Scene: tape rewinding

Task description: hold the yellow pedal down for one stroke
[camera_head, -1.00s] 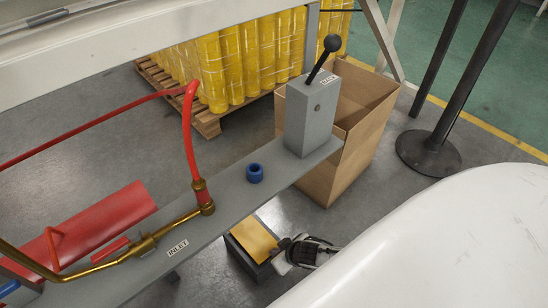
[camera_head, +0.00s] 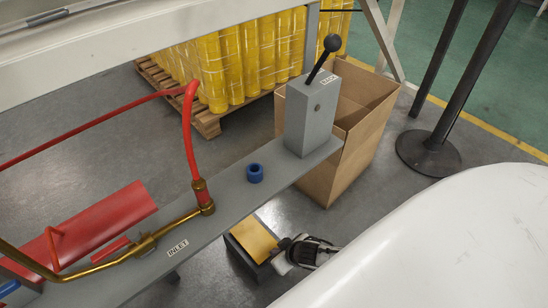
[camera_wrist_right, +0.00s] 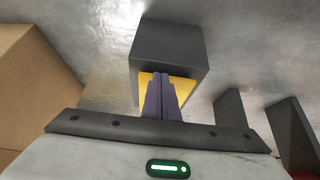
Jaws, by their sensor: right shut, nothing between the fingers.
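The yellow pedal (camera_head: 254,239) sits in a dark box-shaped housing (camera_head: 243,258) on the floor below the grey beam. My right gripper (camera_head: 284,243) is at the pedal's right edge in the head view. In the right wrist view its shut fingers (camera_wrist_right: 162,84) lie over the yellow pedal (camera_wrist_right: 146,90), in front of the dark housing (camera_wrist_right: 166,44). Nothing is between the fingers. They appear to touch the pedal, but the exact contact and how far the pedal is pressed are hard to tell. My left gripper is not in view.
The grey beam (camera_head: 230,190) carries a lever box (camera_head: 311,118), a blue ring (camera_head: 255,173) and brass and red piping. A cardboard box (camera_head: 352,165) stands behind the beam's end. A black post base (camera_head: 428,153) is at the right.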

